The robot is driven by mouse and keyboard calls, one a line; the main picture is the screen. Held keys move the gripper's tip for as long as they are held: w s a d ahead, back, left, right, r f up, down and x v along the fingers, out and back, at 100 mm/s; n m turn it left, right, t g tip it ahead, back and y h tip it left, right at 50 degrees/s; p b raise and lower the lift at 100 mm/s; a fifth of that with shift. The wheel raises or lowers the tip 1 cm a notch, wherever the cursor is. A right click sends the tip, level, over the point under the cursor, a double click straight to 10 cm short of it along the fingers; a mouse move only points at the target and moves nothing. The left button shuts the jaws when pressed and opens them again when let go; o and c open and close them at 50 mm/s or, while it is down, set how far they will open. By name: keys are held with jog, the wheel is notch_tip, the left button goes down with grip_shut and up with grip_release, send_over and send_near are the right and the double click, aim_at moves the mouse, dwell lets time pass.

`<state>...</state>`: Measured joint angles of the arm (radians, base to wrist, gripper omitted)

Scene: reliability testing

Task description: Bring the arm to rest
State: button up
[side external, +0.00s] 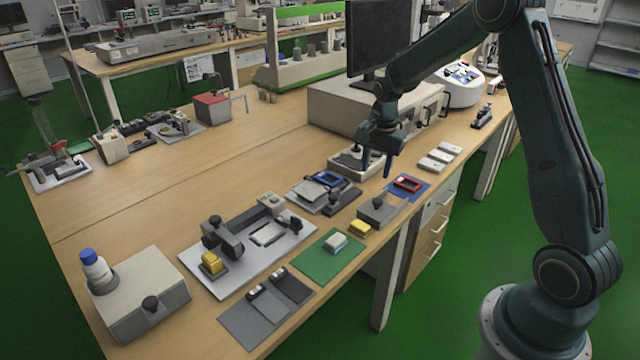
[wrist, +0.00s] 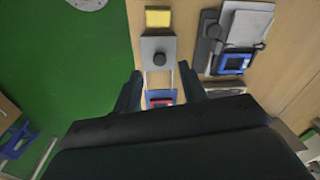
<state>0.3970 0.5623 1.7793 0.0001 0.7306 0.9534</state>
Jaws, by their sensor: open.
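My gripper (side external: 378,166) hangs above the right part of the wooden bench (side external: 190,185), fingers pointing down. In the wrist view my gripper (wrist: 160,84) shows two dark fingers set apart with no object held between them. Below and between the fingers lies a blue mat with a red-framed piece (wrist: 160,100). The same red piece (side external: 408,183) lies on its blue mat in the side view, to the right of the fingers. The gripper is clear of the bench top.
A grey block with a black knob (side external: 382,210) and a yellow block (side external: 359,228) stand near the front edge. A monitor (side external: 377,38) and a large beige instrument (side external: 350,108) stand behind the gripper. White pieces (side external: 440,157) lie to its right. The bench's left middle is clear.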

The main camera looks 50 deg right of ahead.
jog(key=s+a+r+n+t, duration=0.1)
jog(key=s+a+r+n, duration=0.4)
jog(key=r, duration=0.3)
jog(key=s+a+r+n+t, duration=0.1)
jog(key=s+a+r+n, duration=0.2)
jog(key=s+a+r, duration=0.4)
jog(key=s+a+r+n+t, duration=0.1)
jog(key=s+a+n, duration=0.2)
jog(key=s, duration=0.4)
jog(key=s+a+r+n+t, duration=0.1)
jog(key=s+a+r+n, duration=0.1)
jog(key=s, duration=0.5)
jog(key=shift+s+a+r+n+t, duration=0.2)
jog(key=shift+a+r+n+t, duration=0.15)
jog(key=shift+a+n, duration=0.65)
jog(key=shift+d, duration=0.25)
